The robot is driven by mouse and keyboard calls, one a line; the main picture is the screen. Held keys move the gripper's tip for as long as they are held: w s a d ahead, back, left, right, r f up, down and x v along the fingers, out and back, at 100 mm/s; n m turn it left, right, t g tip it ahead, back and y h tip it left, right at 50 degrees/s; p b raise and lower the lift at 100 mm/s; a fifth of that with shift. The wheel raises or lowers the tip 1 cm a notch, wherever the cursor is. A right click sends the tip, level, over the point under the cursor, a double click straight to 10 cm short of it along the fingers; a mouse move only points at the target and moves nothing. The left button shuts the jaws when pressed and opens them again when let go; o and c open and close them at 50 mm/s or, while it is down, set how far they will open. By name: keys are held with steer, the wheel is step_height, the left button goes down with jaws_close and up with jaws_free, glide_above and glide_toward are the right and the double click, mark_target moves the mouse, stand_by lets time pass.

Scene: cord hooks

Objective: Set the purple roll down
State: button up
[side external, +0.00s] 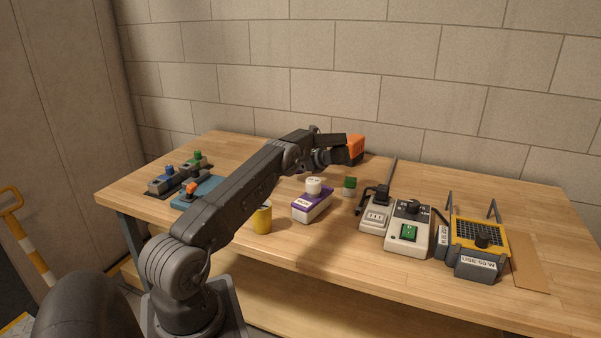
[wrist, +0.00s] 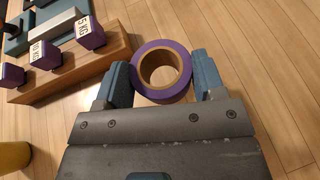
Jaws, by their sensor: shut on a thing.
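The purple roll (wrist: 137,76), a ring of purple tape with a brown core, is in the wrist view, at the top centre. My gripper (wrist: 162,78) is shut on it, with one blue-grey finger on each side. Wooden planks show through its hole. In the side external view my arm reaches over the far part of the workbench (side external: 350,263), and an orange block-like piece (side external: 356,147) shows at its end. I cannot make out the roll there, nor tell how high it is above the surface.
In the wrist view a wooden stand (wrist: 118,66) with purple weights (wrist: 90,33) is close on the left, and a yellow thing (wrist: 12,157) is lower left. The right side is bare. On the bench are a yellow cup (side external: 262,220), a purple-and-white box (side external: 311,207) and switch boxes (side external: 408,237).

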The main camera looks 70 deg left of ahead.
steer(key=shift+f, duration=1.95)
steer(key=shift+f, duration=0.15)
steer(key=o, duration=1)
